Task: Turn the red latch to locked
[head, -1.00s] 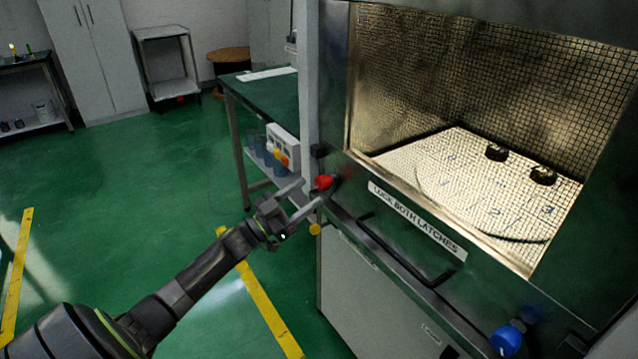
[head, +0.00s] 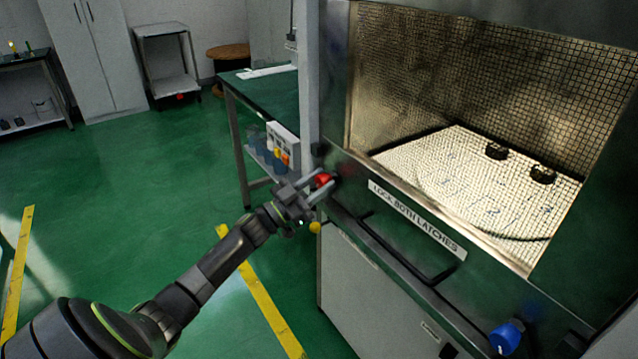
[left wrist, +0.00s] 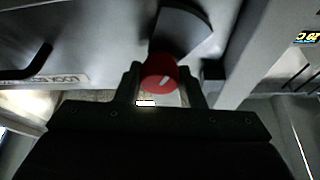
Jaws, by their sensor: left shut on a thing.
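The red latch (head: 323,180) is a round red knob at the left end of the microwave's front. The left gripper (left wrist: 166,90) also shows in the left wrist view. The microwave door (head: 400,205) carries a label reading "LOCK BOTH LATCHES". A blue latch (head: 506,338) is at the lower right of the front. My right gripper is not in view.
A dark bar handle (head: 405,255) runs along the front between the latches. A green-topped table (head: 262,95) with a control box (head: 283,145) stands left of the microwave. Open green floor lies at left.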

